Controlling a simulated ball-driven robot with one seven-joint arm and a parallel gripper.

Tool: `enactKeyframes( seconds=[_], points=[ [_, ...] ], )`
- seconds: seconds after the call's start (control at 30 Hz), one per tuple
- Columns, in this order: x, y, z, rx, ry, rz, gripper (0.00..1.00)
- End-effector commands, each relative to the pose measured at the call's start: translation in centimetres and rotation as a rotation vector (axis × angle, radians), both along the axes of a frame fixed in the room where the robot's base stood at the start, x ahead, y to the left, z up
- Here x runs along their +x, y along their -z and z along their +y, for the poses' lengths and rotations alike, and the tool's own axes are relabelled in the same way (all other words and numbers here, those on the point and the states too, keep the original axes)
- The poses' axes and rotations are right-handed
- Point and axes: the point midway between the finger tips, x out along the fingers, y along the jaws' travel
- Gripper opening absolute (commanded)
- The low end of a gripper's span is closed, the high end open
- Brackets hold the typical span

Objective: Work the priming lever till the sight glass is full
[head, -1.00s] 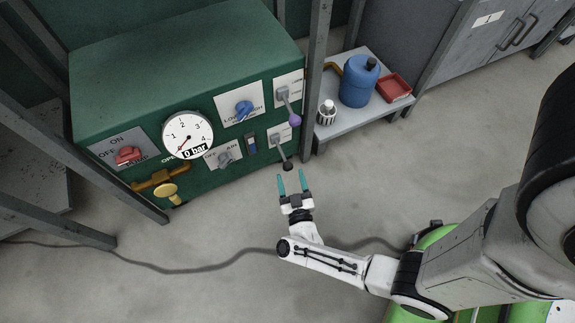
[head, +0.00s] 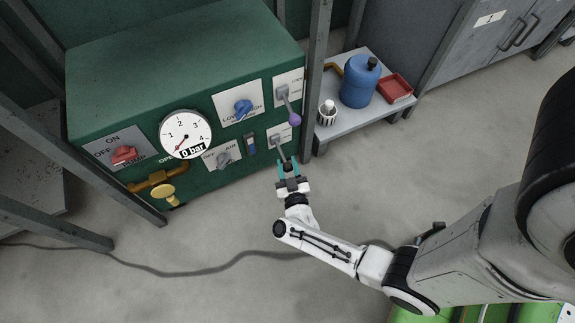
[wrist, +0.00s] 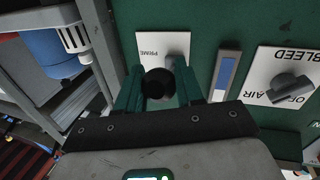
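The priming lever sticks out from its white plate marked PRIME (wrist: 150,46) at the lower right of the green unit's front. Its black knob (wrist: 157,83) lies between the two green fingers of my gripper (head: 289,168) in the wrist view. The fingers are apart, one on each side of the knob; I cannot tell whether they press on it. The sight glass (head: 250,143) is a narrow upright strip left of the lever in the head view. In the wrist view the sight glass (wrist: 226,73) shows blue and pale parts; its exact level is unclear.
The gauge (head: 185,134) reads 0 bar. A lever with a purple knob (head: 295,118) juts out just above my gripper. The air bleed knob (head: 223,158) is to the left. A grey post and a shelf (head: 365,127) with a blue jug (head: 360,82) stand at right.

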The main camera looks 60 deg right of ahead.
Motion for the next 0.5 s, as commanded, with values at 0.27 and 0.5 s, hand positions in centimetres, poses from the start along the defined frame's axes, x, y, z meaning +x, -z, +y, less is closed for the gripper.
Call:
enactKeyframes(
  seconds=[0.27,0.5],
  points=[
    [-0.03,0.03,0.01,0.000,0.000,0.000,0.10],
    [-0.04,0.04,0.02,0.001,0.000,0.001,0.00]
  ],
)
